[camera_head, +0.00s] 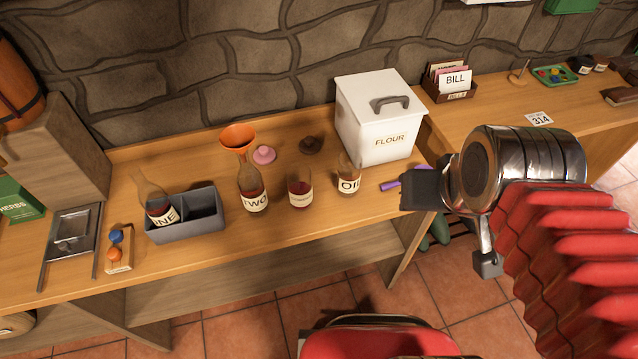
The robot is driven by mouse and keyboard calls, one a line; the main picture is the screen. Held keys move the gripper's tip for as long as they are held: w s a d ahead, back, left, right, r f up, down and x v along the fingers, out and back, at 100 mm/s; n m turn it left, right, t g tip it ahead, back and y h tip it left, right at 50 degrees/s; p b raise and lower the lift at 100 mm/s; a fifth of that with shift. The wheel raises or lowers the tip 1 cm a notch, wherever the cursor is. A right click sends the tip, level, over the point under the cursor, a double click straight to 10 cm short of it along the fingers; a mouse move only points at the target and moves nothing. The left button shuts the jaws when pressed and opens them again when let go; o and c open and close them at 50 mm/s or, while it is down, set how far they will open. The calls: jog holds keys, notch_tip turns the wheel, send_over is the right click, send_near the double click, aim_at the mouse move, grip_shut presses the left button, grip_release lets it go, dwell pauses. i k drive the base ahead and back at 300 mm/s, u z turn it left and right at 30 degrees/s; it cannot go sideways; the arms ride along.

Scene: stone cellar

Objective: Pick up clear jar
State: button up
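A clear jar (299,188) with dark red contents and a pale label stands upright on the wooden bench, uncovered. My gripper (452,228) is at the right, beyond the OIL bottle and apart from the jar. Its two dark fingers are wide apart with nothing seen between them.
A white FLOUR bin (378,120) stands behind the OIL bottle. A purple object (390,185) lies partly hidden by my gripper. A grey two-part holder (185,222) holds a tilted bottle (157,203). Pink (264,155) and dark (311,145) stoppers lie behind the jar.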

aim_at(298, 174)
jog(key=z, duration=0.35)
jog(key=k, duration=1.05)
jog(key=u, duration=1.45)
jog(key=i, duration=1)
jog(key=u, duration=0.05)
